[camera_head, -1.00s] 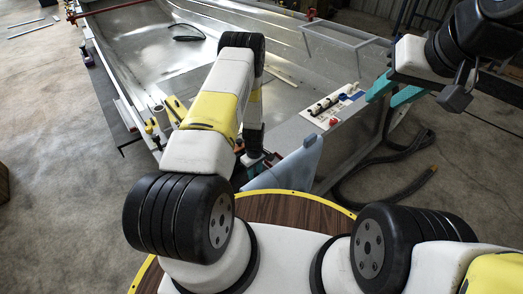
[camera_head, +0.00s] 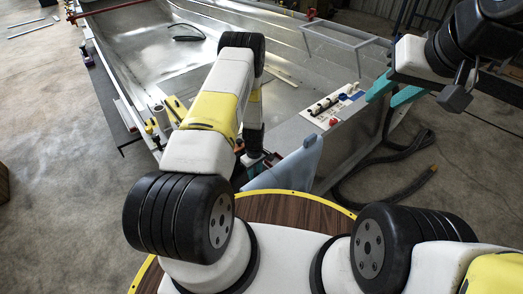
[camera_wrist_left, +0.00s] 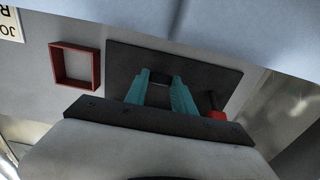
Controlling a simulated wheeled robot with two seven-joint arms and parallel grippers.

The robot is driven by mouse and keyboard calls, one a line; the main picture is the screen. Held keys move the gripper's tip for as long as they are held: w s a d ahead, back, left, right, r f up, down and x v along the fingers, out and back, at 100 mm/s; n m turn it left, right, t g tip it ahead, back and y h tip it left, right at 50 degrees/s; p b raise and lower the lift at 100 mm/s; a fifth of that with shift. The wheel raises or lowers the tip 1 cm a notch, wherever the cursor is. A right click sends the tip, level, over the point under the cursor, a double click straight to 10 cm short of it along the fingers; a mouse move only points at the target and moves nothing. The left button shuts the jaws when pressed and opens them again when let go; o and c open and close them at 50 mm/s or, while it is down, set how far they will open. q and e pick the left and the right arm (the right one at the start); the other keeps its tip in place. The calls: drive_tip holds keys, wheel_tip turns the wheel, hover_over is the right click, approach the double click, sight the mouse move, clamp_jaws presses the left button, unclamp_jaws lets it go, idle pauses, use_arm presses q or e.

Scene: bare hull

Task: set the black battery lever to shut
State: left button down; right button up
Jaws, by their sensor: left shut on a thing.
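In the left wrist view, the black battery lever (camera_wrist_left: 160,77) is a small dark block between the teal fingertips of my left gripper (camera_wrist_left: 160,86). The fingers are shut on it, in front of a dark rectangular plate. The fingers hide much of the lever, and I cannot tell its angle. In the head view my left forearm covers most of this spot, and the lever does not show. My right gripper (camera_head: 391,92) is at the upper right, with its teal fingers spread apart and nothing between them.
A red handle (camera_wrist_left: 215,112) stands close to the right of my left fingers. An empty red square frame (camera_wrist_left: 75,65) is to the left. A white panel (camera_head: 335,105) with knobs sits on the hull (camera_head: 285,130). A dark hose (camera_head: 385,155) lies on the floor at right.

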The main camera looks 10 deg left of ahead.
sight(246, 174)
use_arm(q)
drive_tip(key=shift+w+a+r, duration=0.1)
drive_tip(key=shift+w, duration=0.05)
drive_tip(key=shift+w+a+r+g+h, duration=0.1)
drive_tip(key=shift+w+a+g+h, duration=0.25)
drive_tip(key=shift+g+h, duration=0.2)
drive_tip(key=shift+w+a+r, duration=0.1)
drive_tip(key=shift+w+a, duration=0.5)
drive_tip(key=shift+a, duration=0.2)
drive_tip(key=shift+w+a+f+t, duration=0.25)
drive_tip(key=shift+w+a, duration=0.5)
drive_tip(key=shift+a, duration=0.25)
drive_tip(key=shift+w+a+f, duration=0.4)
drive_tip(key=shift+w+a, duration=0.05)
drive_tip(key=shift+a, duration=0.2)
drive_tip(key=c, duration=1)
unclamp_jaws()
drive_tip(key=shift+f, duration=0.1)
drive_tip(key=shift+c, duration=0.2)
drive_tip(key=shift+d, duration=0.1)
